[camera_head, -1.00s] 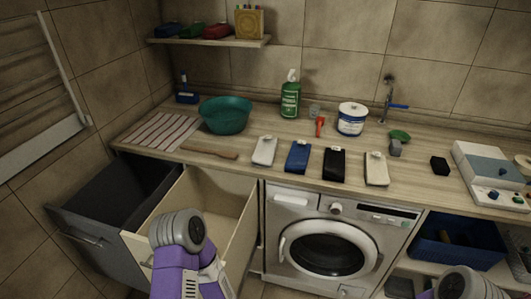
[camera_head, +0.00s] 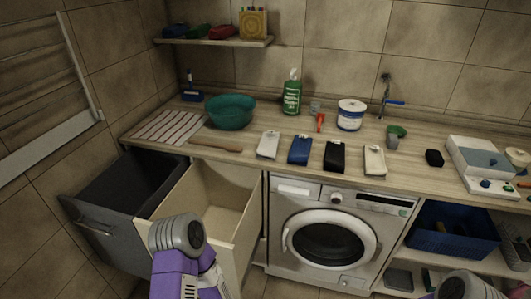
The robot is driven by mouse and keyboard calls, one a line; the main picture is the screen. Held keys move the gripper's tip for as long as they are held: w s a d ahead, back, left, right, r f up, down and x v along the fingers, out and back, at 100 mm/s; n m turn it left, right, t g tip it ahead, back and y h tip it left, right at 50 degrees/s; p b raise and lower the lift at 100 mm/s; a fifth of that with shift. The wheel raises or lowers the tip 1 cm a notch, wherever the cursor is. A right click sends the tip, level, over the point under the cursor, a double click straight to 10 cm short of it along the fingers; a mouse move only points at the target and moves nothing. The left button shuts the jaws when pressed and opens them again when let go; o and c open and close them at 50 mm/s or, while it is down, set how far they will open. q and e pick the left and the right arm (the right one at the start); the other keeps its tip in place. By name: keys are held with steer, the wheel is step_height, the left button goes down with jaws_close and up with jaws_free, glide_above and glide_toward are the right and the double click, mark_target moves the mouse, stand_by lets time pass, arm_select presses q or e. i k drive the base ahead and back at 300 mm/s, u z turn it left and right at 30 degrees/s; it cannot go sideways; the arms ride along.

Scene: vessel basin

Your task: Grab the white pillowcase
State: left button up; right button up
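Folded cloths lie in a row along the front of the wooden counter (camera_head: 240,157). The leftmost is a white one (camera_head: 268,146), beside a blue one (camera_head: 300,150) and a black one (camera_head: 334,156). A cream-white cloth (camera_head: 375,161) lies at the right end. Each has a small pale tag or clip at its top. I cannot tell by shape which is the pillowcase; the leftmost looks whitest. My purple and grey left arm shows at the bottom, in front of the open drawers, and part of my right arm at the bottom right. Neither gripper's fingers show.
A grey drawer (camera_head: 92,229) and a beige drawer (camera_head: 238,236) stand open below the counter, left of the washing machine (camera_head: 332,205). A teal basin (camera_head: 230,113), green bottle (camera_head: 292,97), white tub (camera_head: 350,115) and wooden stick (camera_head: 216,146) are on the counter.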

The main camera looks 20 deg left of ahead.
mark_target(267, 148)
steer(key=k, duration=1)
steer(key=z, duration=0.6)
steer(key=i, duration=1.75)
steer(key=u, duration=0.75)
